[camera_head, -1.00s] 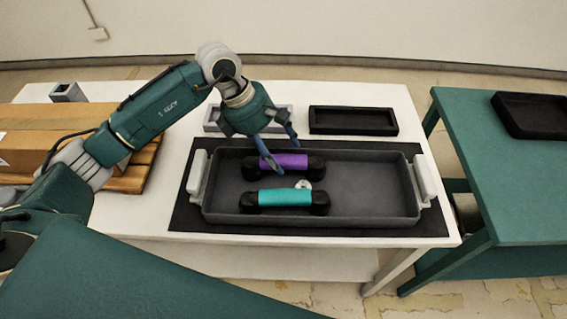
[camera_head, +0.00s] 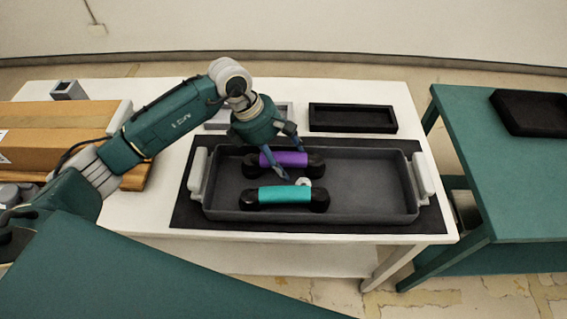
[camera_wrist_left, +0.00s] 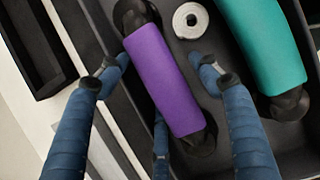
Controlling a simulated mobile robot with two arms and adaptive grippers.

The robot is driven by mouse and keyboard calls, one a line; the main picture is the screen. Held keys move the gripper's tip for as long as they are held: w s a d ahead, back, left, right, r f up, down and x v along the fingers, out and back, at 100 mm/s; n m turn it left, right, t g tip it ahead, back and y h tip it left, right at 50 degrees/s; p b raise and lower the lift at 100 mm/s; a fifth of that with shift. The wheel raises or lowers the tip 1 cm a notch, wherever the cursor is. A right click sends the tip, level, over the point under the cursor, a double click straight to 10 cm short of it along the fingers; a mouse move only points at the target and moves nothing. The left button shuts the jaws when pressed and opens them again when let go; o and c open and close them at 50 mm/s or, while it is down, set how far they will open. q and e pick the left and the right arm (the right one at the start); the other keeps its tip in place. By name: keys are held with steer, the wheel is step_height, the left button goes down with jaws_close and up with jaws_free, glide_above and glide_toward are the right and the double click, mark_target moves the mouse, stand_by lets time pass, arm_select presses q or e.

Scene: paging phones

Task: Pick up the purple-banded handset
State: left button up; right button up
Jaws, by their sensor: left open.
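The purple-banded handset (camera_head: 295,159) lies in the grey tray (camera_head: 365,185), behind the teal-banded handset (camera_head: 285,195). It has dark ends. In the left wrist view the purple band (camera_wrist_left: 163,82) runs lengthwise between the spread blue fingers of my left gripper (camera_wrist_left: 160,64). In the head view my left gripper (camera_head: 288,155) is open and hangs over the purple handset, one finger crossing in front of its band. I cannot tell whether the fingers touch it. My right gripper is not in view.
A small white ring (camera_head: 303,182) lies between the handsets; it also shows in the left wrist view (camera_wrist_left: 190,20). A black open box (camera_head: 352,119) stands behind the tray. Brown boxes (camera_head: 50,135) are at left. A teal table (camera_head: 510,180) is at right. The tray's right half is empty.

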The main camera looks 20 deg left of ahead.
arm_select(q)
steer(key=shift+f, duration=0.15)
stand_by(0.3)
steer(key=c, duration=1.5)
